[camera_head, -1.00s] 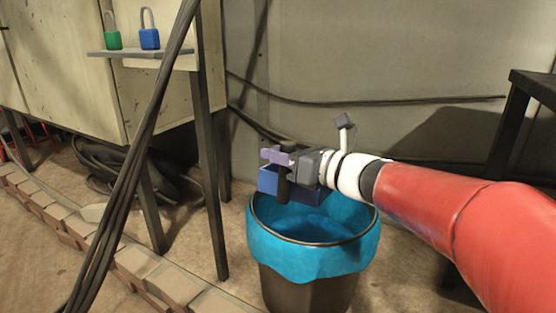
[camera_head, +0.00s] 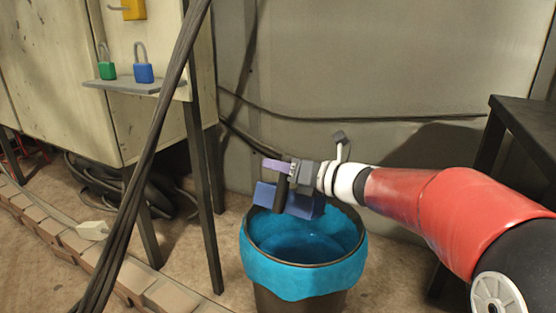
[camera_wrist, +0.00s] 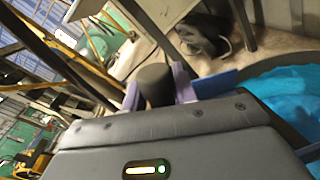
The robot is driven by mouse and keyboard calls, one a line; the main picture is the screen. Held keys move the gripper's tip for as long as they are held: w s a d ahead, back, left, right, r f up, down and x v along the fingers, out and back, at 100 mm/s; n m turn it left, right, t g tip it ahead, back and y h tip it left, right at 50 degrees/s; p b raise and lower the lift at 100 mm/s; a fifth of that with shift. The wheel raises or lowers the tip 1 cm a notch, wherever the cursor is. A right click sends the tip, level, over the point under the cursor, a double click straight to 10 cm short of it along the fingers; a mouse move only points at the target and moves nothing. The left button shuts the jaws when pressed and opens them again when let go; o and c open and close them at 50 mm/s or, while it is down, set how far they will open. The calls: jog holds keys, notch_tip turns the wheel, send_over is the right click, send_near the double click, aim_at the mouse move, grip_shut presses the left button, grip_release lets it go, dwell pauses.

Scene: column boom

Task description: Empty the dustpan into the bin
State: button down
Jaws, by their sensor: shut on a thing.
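My gripper (camera_head: 283,172), with purple fingers, is shut on the dark handle (camera_head: 281,194) of a blue dustpan (camera_head: 306,206). The dustpan hangs above the far part of the bin (camera_head: 300,301), which is dark and lined with a bright blue bag (camera_head: 262,268). The pan looks tilted, and whether anything lies in it I cannot see. In the wrist view the round handle end (camera_wrist: 154,80) stands between the two purple fingers, a strip of blue pan (camera_wrist: 217,83) shows beside them, and the bag (camera_wrist: 287,92) is at right. The visible inside of the bag shows only blue.
A small shelf (camera_head: 128,86) at left holds a green padlock (camera_head: 107,70) and a blue padlock (camera_head: 143,73). Dark cables (camera_head: 140,185) cross the left foreground. A brick row (camera_head: 60,240) runs along the floor. A dark table (camera_head: 525,125) stands at right; a grey wall is behind.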

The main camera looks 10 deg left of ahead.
jog(key=w+d+f+m+g+p, duration=0.1)
jog(key=w+d+m+p, duration=0.2)
jog(key=w+p, duration=0.6)
jog(key=shift+f+m+p, duration=0.25)
jog(key=shift+m+p, duration=0.75)
jog(key=shift+m, duration=0.4)
jog(key=shift+w+d, duration=0.1)
jog(key=shift+w, duration=0.05)
jog(key=shift+f, duration=0.1)
dwell(1.9)
